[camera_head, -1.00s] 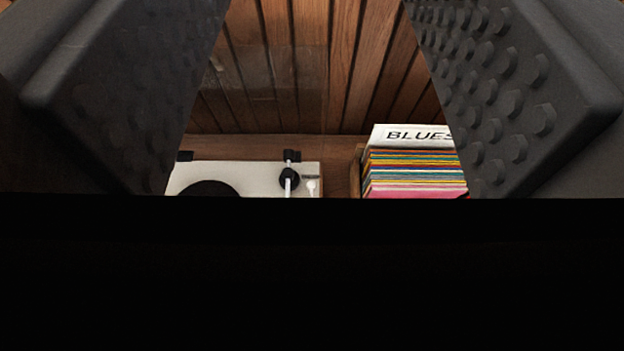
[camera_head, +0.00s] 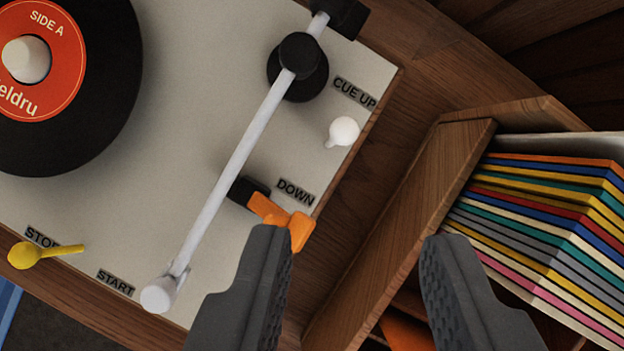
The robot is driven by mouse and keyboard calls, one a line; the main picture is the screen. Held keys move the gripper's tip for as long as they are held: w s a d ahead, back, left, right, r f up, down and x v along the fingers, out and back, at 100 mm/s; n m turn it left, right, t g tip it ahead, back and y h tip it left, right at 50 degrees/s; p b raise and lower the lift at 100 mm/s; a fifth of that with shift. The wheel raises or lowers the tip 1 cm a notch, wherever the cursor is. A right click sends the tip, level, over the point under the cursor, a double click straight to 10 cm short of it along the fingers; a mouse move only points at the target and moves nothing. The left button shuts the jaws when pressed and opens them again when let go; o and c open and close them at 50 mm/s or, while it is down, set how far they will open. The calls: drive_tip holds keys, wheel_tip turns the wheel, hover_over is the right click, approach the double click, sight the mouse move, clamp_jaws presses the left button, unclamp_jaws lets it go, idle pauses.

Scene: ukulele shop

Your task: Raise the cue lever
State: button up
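The cue lever appears to be the orange lever (camera_head: 280,218) on the right side of the turntable (camera_head: 180,120), beside the DOWN label. It extends from a small black base (camera_head: 247,191) next to the white tonearm (camera_head: 235,150). CUE UP is printed farther up the same edge. My gripper (camera_head: 352,242) is open and empty. Its left fingertip overlaps the lower end of the orange lever in the picture; I cannot tell whether they touch. Its right finger is well to the right, over the record crate's side.
A wooden crate (camera_head: 410,230) of colourful records (camera_head: 545,230) stands close at the right. A white knob (camera_head: 342,131) lies near CUE UP. A yellow lever (camera_head: 45,253) is at STOP, lower left. A black record (camera_head: 110,90) with a red label is on the platter.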

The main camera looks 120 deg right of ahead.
sight(343, 135)
drive_tip(key=x, duration=0.4)
drive_tip(key=b+x, duration=0.1)
drive_tip(key=x, duration=0.9)
drive_tip(key=shift+s+a+f+b, duration=0.1)
drive_tip(key=shift+s+f+b, duration=0.2)
drive_tip(key=shift+b, duration=0.1)
clamp_jaws()
